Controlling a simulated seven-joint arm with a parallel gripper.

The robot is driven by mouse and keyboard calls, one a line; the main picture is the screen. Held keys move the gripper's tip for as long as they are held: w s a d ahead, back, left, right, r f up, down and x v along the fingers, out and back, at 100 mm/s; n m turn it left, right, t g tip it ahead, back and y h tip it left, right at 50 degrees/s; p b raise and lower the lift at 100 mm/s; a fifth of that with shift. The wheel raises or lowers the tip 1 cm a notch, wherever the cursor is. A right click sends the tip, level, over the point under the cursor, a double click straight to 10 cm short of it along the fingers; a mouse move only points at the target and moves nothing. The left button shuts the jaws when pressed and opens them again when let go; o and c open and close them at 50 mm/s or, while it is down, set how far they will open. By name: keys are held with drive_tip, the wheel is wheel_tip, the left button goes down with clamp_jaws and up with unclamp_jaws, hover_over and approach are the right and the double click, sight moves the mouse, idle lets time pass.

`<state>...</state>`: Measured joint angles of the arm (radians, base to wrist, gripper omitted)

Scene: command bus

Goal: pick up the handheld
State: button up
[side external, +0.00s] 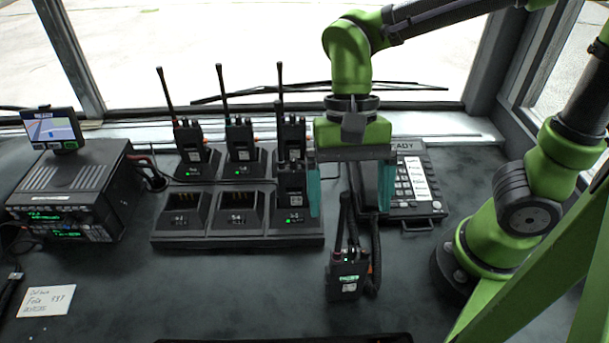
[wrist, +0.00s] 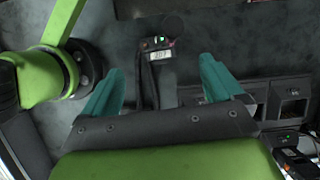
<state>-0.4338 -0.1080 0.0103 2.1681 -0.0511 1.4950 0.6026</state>
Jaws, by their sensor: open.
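A black handheld radio (side external: 346,281) stands upright on the dark desk, in front of the charger rack and apart from it. My gripper (side external: 350,212) has two teal fingers spread wide, pointing down. It is empty and appears above and behind the radio in the side view. In the wrist view the fingertips (wrist: 161,72) lie either side of the radio's line, without visible contact.
A charger rack (side external: 237,241) left of the gripper holds several similar radios and has two empty front slots. A keypad console (side external: 410,211) with a dark handset and coiled cord lies behind the radio. A radio base unit (side external: 75,190) and paper note (side external: 46,300) are left. The front desk is mostly clear.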

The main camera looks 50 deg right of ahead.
sight(344, 271)
drive_tip(key=x, duration=0.8)
drive_tip(key=shift+d, duration=0.2)
drive_tip(key=shift+w, duration=0.1)
drive_tip(key=c, duration=1.7)
